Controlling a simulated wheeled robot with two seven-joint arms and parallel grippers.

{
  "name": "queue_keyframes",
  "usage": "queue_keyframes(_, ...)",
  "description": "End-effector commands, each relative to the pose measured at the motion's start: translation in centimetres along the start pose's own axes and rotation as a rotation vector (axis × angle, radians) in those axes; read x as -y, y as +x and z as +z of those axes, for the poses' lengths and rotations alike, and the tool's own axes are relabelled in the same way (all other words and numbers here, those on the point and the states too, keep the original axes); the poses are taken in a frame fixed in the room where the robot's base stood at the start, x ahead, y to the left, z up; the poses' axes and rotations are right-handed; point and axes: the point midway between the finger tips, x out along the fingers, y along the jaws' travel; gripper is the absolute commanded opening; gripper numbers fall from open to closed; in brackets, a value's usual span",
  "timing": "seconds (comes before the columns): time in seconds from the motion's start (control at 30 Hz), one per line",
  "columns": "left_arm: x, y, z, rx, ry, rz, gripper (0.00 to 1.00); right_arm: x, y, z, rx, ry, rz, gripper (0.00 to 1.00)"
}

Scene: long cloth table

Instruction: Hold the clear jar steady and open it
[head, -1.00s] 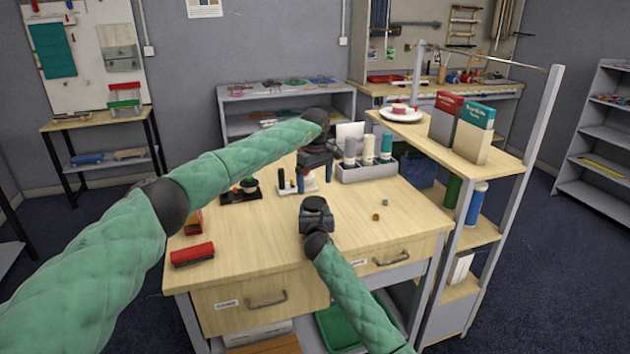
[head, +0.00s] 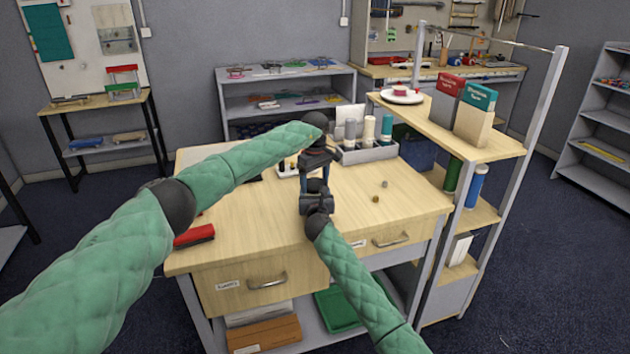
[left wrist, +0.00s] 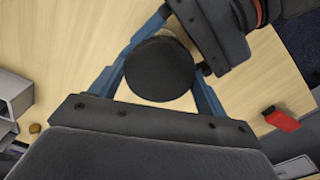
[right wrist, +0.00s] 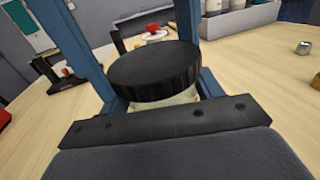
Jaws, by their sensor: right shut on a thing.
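The clear jar has a wide black ridged lid (right wrist: 155,70); a pale strip of the jar's body (right wrist: 168,102) shows below it in the right wrist view. My right gripper (head: 316,197) is shut on the jar, its blue fingers on either side of the body under the lid. The jar looks upright. My left gripper (head: 317,174) points down from above, its blue fingers apart and straddling the lid. The round lid top (left wrist: 159,68) lies between them in the left wrist view, with no clear contact. In the head view, the grippers hide most of the jar.
A red object (head: 194,236) lies at the table's left front. Two small nuts (head: 375,199) lie right of the grippers. A grey bin of bottles (head: 367,155) stands behind, beside the shelf unit (head: 480,141). The right front tabletop is clear.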

Motion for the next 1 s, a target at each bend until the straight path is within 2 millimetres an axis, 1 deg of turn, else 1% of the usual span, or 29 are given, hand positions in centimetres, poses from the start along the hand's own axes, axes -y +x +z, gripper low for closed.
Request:
queue_keyframes(0.03, -0.05, -0.04, 0.01, -0.001, 0.0, 0.001, 0.53, -0.16, -0.05, 0.04, 0.001, 0.0, 0.002, 0.01)
queue_keyframes(0.07, -0.05, -0.05, 0.01, -0.001, 0.0, 0.002, 0.48, -0.17, -0.05, 0.05, 0.001, 0.0, 0.002, 0.01)
queue_keyframes(0.2, -0.07, -0.07, 0.01, -0.001, -0.02, 0.002, 0.48, -0.23, -0.06, 0.05, 0.001, 0.001, 0.003, 0.01)
queue_keyframes(0.4, -0.1, -0.1, 0.0, -0.001, -0.195, 0.003, 0.48, -0.3, -0.09, 0.06, 0.001, 0.001, 0.004, 0.01)
queue_keyframes(0.53, -0.13, -0.11, 0.0, -0.001, -0.276, 0.004, 0.48, -0.34, -0.1, 0.06, 0.001, 0.001, 0.004, 0.01)
queue_keyframes(0.83, -0.16, -0.13, 0.01, -0.001, -0.293, 0.005, 0.48, -0.44, -0.13, 0.07, 0.002, 0.001, 0.006, 0.01)
queue_keyframes(0.87, -0.16, -0.14, 0.01, -0.001, -0.293, 0.005, 0.77, -0.45, -0.13, 0.08, 0.002, 0.001, 0.006, 0.01)
queue_keyframes(0.9, -0.17, -0.14, 0.02, -0.001, -0.292, 0.005, 0.85, -0.45, -0.13, 0.08, 0.002, 0.001, 0.006, 0.01)
queue_keyframes(0.97, -0.16, -0.12, 0.02, -0.001, -0.292, 0.004, 0.96, -0.4, -0.12, 0.08, 0.002, 0.001, 0.005, 0.01)
queue_keyframes(1.0, -0.14, -0.11, 0.02, 0.0, -0.292, 0.004, 0.97, -0.36, -0.11, 0.07, 0.002, 0.001, 0.005, 0.01)
